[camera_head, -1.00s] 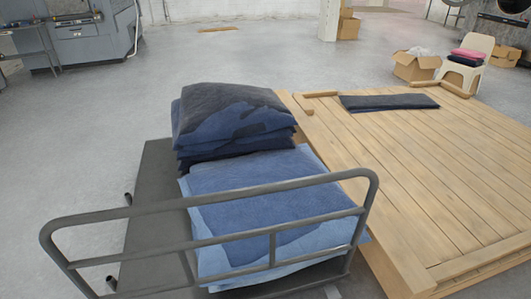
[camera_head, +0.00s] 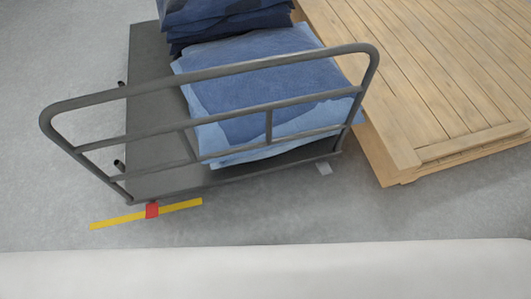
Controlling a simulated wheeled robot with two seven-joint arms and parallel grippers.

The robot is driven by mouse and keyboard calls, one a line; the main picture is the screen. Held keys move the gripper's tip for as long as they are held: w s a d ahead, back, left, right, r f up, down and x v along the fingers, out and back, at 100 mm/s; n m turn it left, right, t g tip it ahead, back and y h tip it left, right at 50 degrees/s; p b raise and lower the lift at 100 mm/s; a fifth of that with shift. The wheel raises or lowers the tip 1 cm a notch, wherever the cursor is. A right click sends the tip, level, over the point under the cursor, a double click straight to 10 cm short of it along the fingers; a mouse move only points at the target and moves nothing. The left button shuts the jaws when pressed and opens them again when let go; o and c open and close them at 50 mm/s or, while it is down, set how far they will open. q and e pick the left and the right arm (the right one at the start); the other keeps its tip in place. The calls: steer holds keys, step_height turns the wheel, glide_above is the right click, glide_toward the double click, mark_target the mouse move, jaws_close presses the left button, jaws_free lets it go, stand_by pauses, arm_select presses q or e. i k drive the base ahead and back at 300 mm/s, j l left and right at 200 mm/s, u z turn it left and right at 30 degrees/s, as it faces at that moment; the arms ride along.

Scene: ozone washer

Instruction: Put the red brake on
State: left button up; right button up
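The red brake (camera_head: 152,210) is a small red pedal low at the near edge of the cart, left of its middle. It lies over a yellow strip (camera_head: 182,205) on the floor. The grey cart (camera_head: 150,160) has a tubular handle rail (camera_head: 210,70) on its near side, standing above the brake. I cannot tell the brake's set position from here. Neither of my grippers is in view.
Folded blue denim stacks (camera_head: 260,85) lie on the cart. A wooden platform (camera_head: 440,80) stands close to the cart's right side. Grey floor (camera_head: 50,200) is clear at the left. A pale surface (camera_head: 270,270) fills the bottom edge.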

mark_target(152, 209)
steer(key=u, duration=1.65)
